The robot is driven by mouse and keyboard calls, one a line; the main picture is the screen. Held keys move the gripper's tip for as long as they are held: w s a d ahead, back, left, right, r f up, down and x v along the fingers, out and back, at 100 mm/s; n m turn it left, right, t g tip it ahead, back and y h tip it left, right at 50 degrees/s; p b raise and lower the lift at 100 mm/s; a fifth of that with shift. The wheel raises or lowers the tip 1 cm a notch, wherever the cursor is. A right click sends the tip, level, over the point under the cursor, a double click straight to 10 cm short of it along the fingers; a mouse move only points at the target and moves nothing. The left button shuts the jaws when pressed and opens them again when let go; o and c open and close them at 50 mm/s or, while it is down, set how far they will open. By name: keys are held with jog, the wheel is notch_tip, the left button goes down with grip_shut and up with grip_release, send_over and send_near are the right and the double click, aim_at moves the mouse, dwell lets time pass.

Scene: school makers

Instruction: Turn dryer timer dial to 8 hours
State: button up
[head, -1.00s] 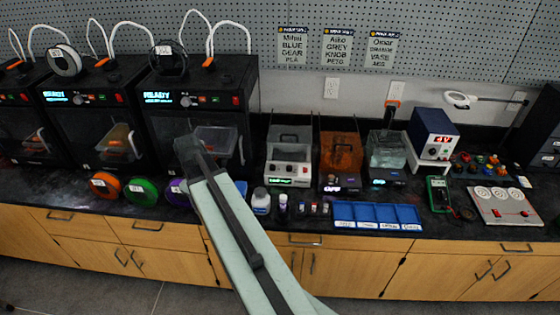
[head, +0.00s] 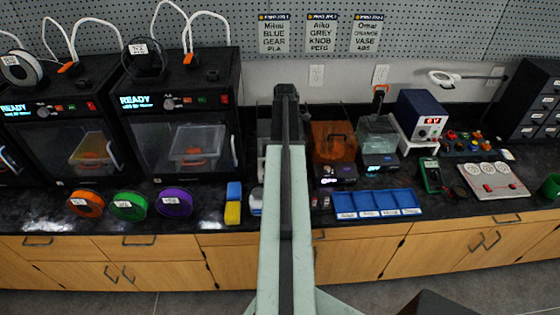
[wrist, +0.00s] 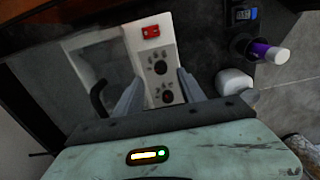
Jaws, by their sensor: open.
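The dryer in the wrist view has a pale front panel (wrist: 142,62) with a red switch or display (wrist: 151,31) and two dark round dials, one (wrist: 160,67) above the other (wrist: 160,96). I cannot tell which dial is the timer, nor read its setting. My gripper (wrist: 159,76) is open and empty, with one finger on each side of the panel and the dials between them in the picture. Contact cannot be seen. In the head view my arm hides nearly all of the dryer, and the fingertips are hidden too.
An orange-walled box (head: 333,142) and a clear tank (head: 379,137) stand right of the arm. A blue tray (head: 376,215) lies along the bench front. A purple spool (head: 174,202) is to the left. A purple-and-white bottle (wrist: 268,52) and white container (wrist: 234,83) are near the gripper.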

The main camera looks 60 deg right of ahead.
jog(key=f+b, duration=0.6)
jog(key=f, duration=0.1)
jog(key=shift+w+a, duration=0.1)
jog(key=shift+w, duration=0.15)
jog(key=shift+r, duration=0.15)
grip_shut()
